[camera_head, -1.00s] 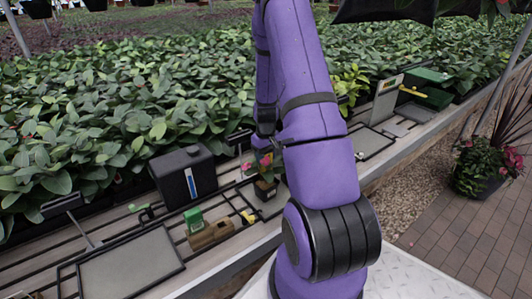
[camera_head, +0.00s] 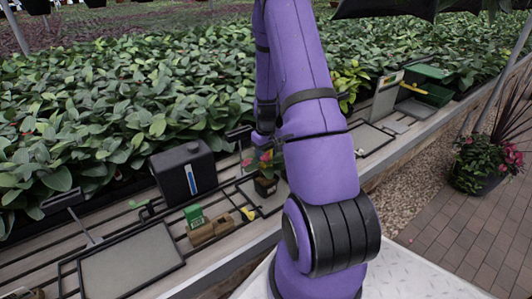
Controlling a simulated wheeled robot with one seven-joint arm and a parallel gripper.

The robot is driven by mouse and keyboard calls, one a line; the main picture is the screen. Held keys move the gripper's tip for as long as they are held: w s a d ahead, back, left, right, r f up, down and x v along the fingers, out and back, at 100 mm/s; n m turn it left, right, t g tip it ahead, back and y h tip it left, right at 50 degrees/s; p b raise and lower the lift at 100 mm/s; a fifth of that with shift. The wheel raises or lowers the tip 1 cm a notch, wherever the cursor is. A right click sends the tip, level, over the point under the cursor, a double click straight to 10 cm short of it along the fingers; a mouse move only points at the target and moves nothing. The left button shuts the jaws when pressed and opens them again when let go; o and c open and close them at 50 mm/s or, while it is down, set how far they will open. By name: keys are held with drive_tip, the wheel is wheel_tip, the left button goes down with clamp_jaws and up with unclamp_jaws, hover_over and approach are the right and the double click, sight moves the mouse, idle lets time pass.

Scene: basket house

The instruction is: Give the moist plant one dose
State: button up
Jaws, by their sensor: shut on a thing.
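A small plant with pink and red flowers (camera_head: 265,160) stands in a dark pot (camera_head: 265,187) on a black-framed tray (camera_head: 275,205), just left of my purple arm. My gripper (camera_head: 266,140) is a dark shape above and behind the plant, partly hidden by my arm. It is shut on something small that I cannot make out. A black tank (camera_head: 183,172) with a blue and white level strip stands left of the plant. A yellow piece (camera_head: 248,214) lies by the pot's tray. I cannot tell how moist the soil is.
A brown block (camera_head: 210,231) and a green item (camera_head: 194,216) sit in front of the tank. A grey tray (camera_head: 130,264) lies at left. An upright panel (camera_head: 387,96) and green box (camera_head: 433,92) stand at right. Dense foliage (camera_head: 80,130) fills the back.

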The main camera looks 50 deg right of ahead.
drive_tip(key=shift+f, duration=0.45)
idle(1.2)
drive_tip(key=shift+r, duration=3.55)
